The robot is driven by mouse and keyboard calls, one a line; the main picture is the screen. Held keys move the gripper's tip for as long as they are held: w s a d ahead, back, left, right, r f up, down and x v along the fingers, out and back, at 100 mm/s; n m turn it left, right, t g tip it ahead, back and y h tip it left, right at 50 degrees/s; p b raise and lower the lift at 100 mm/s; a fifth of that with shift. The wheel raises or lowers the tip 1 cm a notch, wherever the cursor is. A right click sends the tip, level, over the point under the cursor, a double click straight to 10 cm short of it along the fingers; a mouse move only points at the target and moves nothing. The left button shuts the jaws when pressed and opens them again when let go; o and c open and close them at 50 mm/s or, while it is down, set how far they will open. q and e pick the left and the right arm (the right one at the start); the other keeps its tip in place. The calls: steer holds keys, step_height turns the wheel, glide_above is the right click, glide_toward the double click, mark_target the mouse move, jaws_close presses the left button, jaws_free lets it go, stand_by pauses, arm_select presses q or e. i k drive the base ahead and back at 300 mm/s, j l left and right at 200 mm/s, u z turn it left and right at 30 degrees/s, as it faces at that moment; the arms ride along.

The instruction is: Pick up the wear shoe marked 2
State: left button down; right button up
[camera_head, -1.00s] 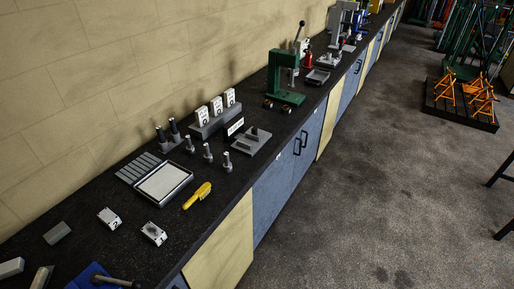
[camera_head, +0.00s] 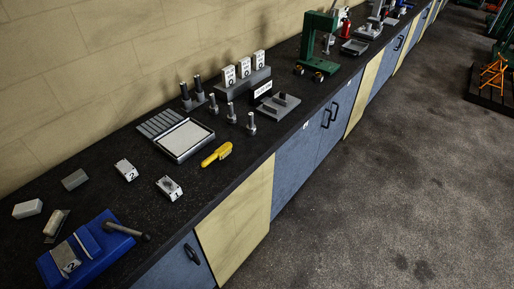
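Two pieces marked 2 show. One is a small white-faced block (camera_head: 125,170) on the dark bench top, left of a similar block marked 1 (camera_head: 170,188). The other is a grey metal piece with a white label marked 2 (camera_head: 67,258), seated on the blue fixture (camera_head: 101,241) at the lower left. I cannot tell from looks alone which is the wear shoe. A dark bar handle (camera_head: 126,230) sticks out from the blue fixture to the right. Neither of my grippers is in view.
Loose blocks (camera_head: 28,208) lie behind the blue fixture. A grey tray (camera_head: 185,139), a yellow tool (camera_head: 217,154), upright pins (camera_head: 231,113) and a green press (camera_head: 320,42) stand farther along. The bench front edge drops to cabinets (camera_head: 235,213); open floor lies right.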

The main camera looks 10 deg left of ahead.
mark_target(66, 256)
steer(key=u, duration=2.3)
